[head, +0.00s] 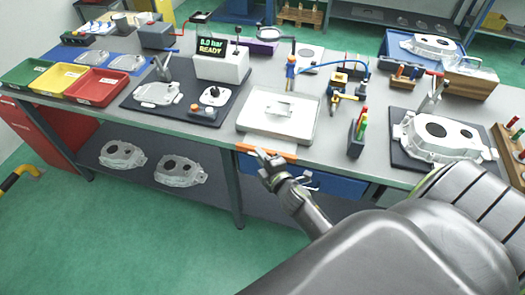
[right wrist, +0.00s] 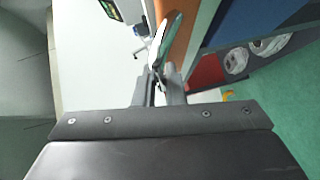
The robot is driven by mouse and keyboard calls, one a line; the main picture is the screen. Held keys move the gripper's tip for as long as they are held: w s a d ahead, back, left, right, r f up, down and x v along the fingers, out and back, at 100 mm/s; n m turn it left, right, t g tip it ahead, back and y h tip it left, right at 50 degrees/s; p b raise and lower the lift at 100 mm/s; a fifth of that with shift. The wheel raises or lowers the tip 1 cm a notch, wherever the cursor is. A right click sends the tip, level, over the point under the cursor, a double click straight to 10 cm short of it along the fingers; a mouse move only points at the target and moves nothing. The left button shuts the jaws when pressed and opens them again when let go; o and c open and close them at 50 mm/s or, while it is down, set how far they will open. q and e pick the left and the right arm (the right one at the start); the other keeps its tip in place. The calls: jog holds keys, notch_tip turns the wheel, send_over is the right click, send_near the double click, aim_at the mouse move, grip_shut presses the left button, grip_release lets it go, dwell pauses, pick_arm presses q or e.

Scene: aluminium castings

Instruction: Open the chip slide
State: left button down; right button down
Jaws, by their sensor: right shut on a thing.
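The chip slide (head: 284,156) shows as an orange strip at the bench's front edge, below a white tray (head: 252,121). It also shows as an orange band in the right wrist view (right wrist: 184,32). My right gripper (head: 260,156) is at the left part of the orange strip, from the front. In the right wrist view its fingers (right wrist: 159,80) are close together on a thin pale edge beside the orange band, which looks like part of the slide. The fingers hide the exact contact. My left gripper is not in view.
A blue drawer front (head: 330,183) is under the bench, right of the gripper. A pen holder (head: 356,138) and a casting on a dark mat (head: 406,158) stand to the right. A dark mat with small parts (head: 176,121) lies left. The floor in front is clear.

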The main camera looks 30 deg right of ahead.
jog(key=shift+w+d+f, duration=0.1)
jog(key=shift+d+f, duration=0.05)
jog(key=c, duration=1.8)
grip_release()
jog(key=shift+o, duration=1.4)
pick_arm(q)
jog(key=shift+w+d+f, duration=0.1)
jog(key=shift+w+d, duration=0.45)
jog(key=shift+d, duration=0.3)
